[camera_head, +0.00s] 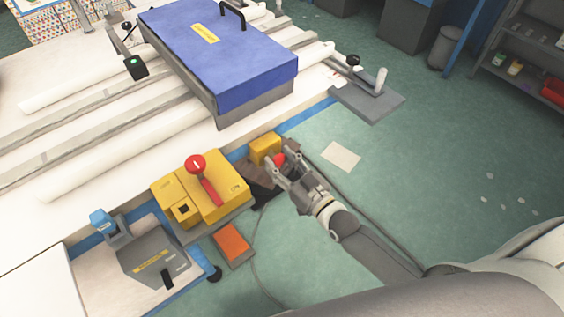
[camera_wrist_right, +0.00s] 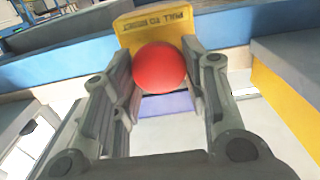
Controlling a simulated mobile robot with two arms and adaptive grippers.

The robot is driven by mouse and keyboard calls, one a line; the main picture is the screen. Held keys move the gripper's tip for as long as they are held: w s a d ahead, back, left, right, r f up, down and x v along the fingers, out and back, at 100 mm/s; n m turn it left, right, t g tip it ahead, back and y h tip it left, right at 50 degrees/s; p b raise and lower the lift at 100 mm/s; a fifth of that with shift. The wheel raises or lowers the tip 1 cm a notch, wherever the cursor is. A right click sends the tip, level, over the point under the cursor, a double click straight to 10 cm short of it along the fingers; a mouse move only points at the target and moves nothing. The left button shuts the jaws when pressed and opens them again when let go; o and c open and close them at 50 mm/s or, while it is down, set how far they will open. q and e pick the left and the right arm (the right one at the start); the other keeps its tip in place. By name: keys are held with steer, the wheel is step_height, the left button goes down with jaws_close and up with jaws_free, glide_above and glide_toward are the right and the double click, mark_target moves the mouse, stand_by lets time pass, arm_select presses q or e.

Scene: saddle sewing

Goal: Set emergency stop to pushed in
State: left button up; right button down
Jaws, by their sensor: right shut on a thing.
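The emergency stop is a red round button on a yellow box (camera_head: 264,147) at the table's front edge. In the right wrist view its red button (camera_wrist_right: 159,67) sits between my right gripper's fingers, with the yellow plate (camera_wrist_right: 157,27) reading "PULL TO RESET" behind it. My right gripper (camera_head: 277,164) is at the button, its fingers closed around the button's sides. How far the button is pushed in cannot be told. My left gripper is not in view.
Left of the stop is a yellow box (camera_head: 226,196) with a red lever (camera_head: 207,185). A grey box (camera_head: 153,258) and an orange pedal (camera_head: 232,242) lie nearer. A blue-topped case (camera_head: 220,50) sits on the table behind. Green floor is open to the right.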

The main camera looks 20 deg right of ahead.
steer(key=shift+w+a, duration=0.1)
steer(key=shift+w, duration=0.35)
steer(key=c, duration=1.2)
jaws_free()
steer(key=o, duration=0.3)
steer(key=shift+w+a, duration=0.1)
steer(key=shift+o, duration=0.2)
steer(key=v, duration=1.2)
